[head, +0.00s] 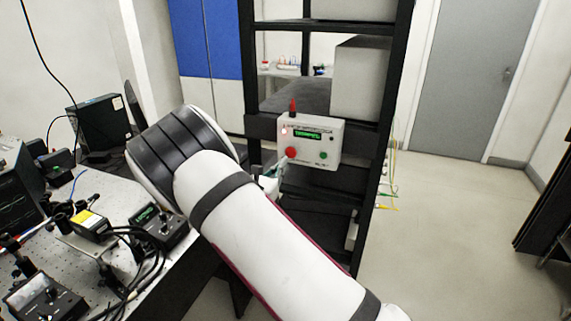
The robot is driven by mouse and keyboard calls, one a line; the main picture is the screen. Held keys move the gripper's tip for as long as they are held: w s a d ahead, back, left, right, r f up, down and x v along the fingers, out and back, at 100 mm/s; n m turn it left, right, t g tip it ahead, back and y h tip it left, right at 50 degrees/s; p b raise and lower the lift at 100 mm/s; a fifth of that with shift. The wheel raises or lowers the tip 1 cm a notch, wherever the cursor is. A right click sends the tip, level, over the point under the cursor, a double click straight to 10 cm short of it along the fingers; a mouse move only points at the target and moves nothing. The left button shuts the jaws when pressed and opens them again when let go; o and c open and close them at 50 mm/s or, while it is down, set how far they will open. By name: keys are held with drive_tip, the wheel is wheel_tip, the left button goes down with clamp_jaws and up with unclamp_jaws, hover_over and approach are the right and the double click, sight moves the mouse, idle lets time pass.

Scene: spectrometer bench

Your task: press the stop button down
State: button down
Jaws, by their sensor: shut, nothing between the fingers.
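A white control box (311,141) is mounted on the dark rack, with a lit green display and a red lamp at its upper left. A red button (291,153), which looks like the stop button, is at its lower left. A green button (323,155) is at its lower right. My gripper (283,165) is shut and empty, its tip just below and left of the red button. I cannot tell whether it touches the button. My arm hides most of the gripper and the area below the box.
The black rack (388,120) stands around the box, with coloured cables (388,190) hanging at its right. An optical bench (100,190) with instruments and cables lies on the left. Open floor (450,230) spreads on the right, before a grey door (487,75).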

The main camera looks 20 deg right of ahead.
drive_tip(key=v, duration=1)
drive_tip(key=shift+b, duration=0.4)
drive_tip(key=s+d+r+m+g+y, duration=0.1)
drive_tip(key=s+d+r+m+g, duration=0.3)
drive_tip(key=s+d+m+g, duration=0.35)
drive_tip(key=s+d+r+m+g+y, duration=0.1)
drive_tip(key=s+d+r+m+g, duration=0.4)
drive_tip(key=s+d+m, duration=0.4)
drive_tip(key=s+a+r+m+t+y, duration=0.1)
drive_tip(key=s+a+r+m+y, duration=0.1)
drive_tip(key=s, duration=0.4)
drive_tip(key=s+a+r+m+t+y, duration=0.1)
drive_tip(key=s+a+r+m+y, duration=0.1)
drive_tip(key=s+a+m+y, duration=0.2)
drive_tip(key=s+a+r+m+t+y, duration=0.1)
drive_tip(key=s+a+r+m+y, duration=0.2)
drive_tip(key=s, duration=0.7)
drive_tip(key=shift+a+m+y, duration=0.2)
drive_tip(key=shift+m+y, duration=0.75)
drive_tip(key=shift+y, duration=0.15)
